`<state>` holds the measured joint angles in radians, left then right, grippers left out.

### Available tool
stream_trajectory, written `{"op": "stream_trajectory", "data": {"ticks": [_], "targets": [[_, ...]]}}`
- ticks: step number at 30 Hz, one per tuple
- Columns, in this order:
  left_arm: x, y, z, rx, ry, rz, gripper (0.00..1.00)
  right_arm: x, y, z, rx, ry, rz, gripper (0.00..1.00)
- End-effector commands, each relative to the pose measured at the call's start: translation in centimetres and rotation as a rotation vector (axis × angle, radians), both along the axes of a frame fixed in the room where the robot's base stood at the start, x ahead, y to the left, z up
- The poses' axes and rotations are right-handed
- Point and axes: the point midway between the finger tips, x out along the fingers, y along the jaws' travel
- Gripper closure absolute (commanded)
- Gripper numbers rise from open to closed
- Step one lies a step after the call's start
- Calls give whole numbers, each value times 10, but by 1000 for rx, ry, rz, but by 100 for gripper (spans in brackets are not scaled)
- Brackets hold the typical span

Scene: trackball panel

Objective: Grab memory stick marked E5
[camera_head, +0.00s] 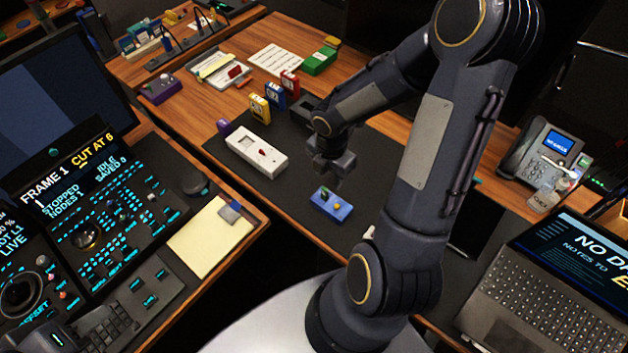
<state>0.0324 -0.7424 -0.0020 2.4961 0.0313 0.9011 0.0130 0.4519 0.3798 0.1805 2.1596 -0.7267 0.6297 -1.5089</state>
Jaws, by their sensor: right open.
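Several small upright labelled blocks stand in a row on the desk: a yellow one (260,108), a blue one (274,95) and a red one (290,84). Their markings are too small to read, so I cannot tell which, if any, is marked E5. My right gripper (335,178) is open, pointing down above the dark mat, right of the white device (257,150). A flat blue box (331,205) with small coloured parts on top lies just below it. The gripper appears empty. My left gripper is not in view.
A control console (110,215) and yellow notepad (210,238) are at left. A purple box (160,89), papers (277,60) and a green box (320,61) lie at the back. A phone (545,155) and laptop (540,295) are at right. My arm hides the desk's middle.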

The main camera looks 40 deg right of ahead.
Motion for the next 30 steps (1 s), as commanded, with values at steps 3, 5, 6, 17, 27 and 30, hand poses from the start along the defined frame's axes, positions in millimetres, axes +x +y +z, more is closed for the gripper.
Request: {"op": "stream_trajectory", "data": {"ticks": [3,5,6,17,27,30], "targets": [[0,0,-2,0,0,0,64,0,0,-13,2,7,32,57],[0,0,-4,0,0,0,64,0,1,-20,2,7,30,57],[0,0,-5,0,0,0,64,0,1,-25,2,7,30,57],[0,0,-11,0,0,0,64,2,9,-73,2,7,27,57],[0,0,-11,0,0,0,64,2,8,-80,2,3,24,57],[0,0,-11,0,0,0,64,2,9,-80,2,4,24,69]]}}
